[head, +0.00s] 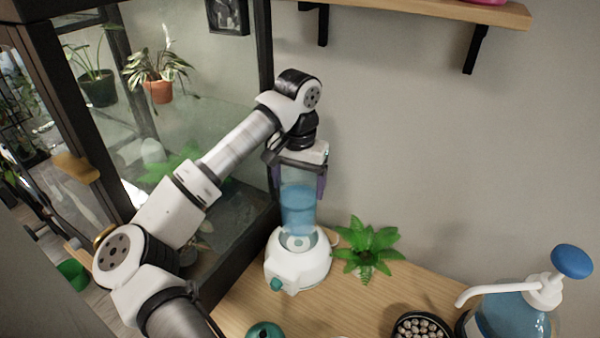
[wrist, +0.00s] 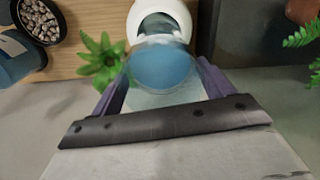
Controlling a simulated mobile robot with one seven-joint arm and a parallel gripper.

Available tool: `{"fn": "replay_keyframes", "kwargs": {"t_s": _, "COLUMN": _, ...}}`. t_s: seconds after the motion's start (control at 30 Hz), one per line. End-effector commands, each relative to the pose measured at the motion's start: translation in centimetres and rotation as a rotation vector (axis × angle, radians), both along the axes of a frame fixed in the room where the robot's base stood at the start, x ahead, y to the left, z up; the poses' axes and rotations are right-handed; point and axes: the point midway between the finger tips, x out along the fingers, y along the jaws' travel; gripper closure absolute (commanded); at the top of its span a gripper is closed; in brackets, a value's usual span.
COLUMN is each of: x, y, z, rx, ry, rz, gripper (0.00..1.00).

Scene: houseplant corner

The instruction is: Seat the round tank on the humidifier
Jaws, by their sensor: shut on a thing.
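The round tank (head: 298,210) is a clear blue cylinder, held upright by my gripper (head: 298,182). The purple fingers are shut on its sides. The humidifier (head: 298,265) is a white rounded base with a teal knob, standing on the wooden table. In the head view the tank is directly over the humidifier's round opening; whether its bottom touches the base I cannot tell. In the wrist view the tank (wrist: 162,68) lies between the fingers of my gripper (wrist: 163,85) and hides part of the white humidifier (wrist: 180,12) beyond it.
A green leafy plant (head: 366,246) stands close to the right of the humidifier. A pump bottle (head: 512,312) and a dark bowl of pebbles (head: 422,326) are at the front right. A glass cabinet (head: 215,130) stands to the left. The table (head: 345,300) is bare in the middle.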

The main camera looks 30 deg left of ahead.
Motion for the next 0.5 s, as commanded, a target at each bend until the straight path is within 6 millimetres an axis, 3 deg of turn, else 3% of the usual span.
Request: {"fn": "replay_keyframes", "kwargs": {"t_s": 0.5, "x": 0.0, "y": 0.0, "z": -4.1, "rx": -0.001, "ry": -0.001, "rz": 0.000, "gripper": 0.92}}
